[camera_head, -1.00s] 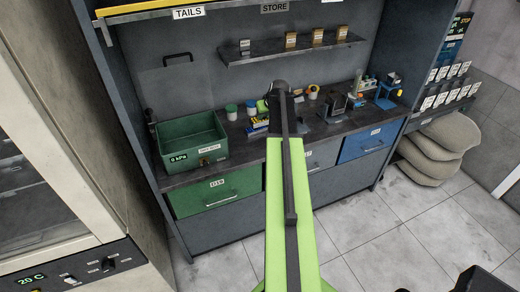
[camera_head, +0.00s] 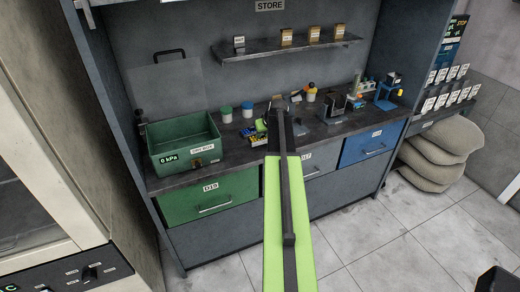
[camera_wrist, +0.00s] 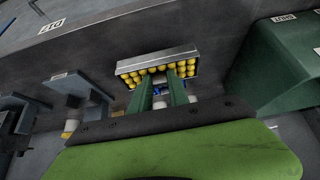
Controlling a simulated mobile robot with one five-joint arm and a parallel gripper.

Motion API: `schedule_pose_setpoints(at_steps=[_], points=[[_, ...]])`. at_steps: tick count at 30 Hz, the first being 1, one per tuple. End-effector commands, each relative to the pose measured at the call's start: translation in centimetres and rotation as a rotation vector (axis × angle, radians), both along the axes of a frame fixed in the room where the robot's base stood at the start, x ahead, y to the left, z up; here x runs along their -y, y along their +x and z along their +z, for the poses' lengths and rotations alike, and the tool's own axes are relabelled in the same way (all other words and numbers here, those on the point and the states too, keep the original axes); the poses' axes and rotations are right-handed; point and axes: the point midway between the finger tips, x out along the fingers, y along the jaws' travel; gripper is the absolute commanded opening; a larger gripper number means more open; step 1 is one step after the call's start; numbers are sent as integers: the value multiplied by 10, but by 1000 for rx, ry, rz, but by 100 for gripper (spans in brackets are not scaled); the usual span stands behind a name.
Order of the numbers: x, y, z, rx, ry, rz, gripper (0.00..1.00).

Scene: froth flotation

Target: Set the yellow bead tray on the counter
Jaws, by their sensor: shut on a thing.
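In the wrist view, the bead tray (camera_wrist: 128,68) is a small grey, shallow tray filled with yellow beads. My gripper (camera_wrist: 168,84), with two green fingers, is shut on its near side. The tray is over the dark counter (camera_wrist: 215,45); I cannot tell whether it touches it. In the head view, the counter (camera_head: 233,156) runs along the back wall.
A green dry box (camera_head: 184,158) stands on the counter at left. Two lidded jars (camera_head: 226,115) stand right of it. A dark stand (camera_head: 334,104) and a blue device (camera_head: 387,95) are at right. A shelf (camera_head: 290,52) with small boxes hangs above.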

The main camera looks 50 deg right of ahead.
Motion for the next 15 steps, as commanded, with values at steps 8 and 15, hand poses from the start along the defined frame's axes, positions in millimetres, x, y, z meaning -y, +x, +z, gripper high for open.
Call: schedule_pose_setpoints(at_steps=[8,15], points=[[2,12,-9,0,0,-1,0],[2,12,-49,0,0,-2,0]])
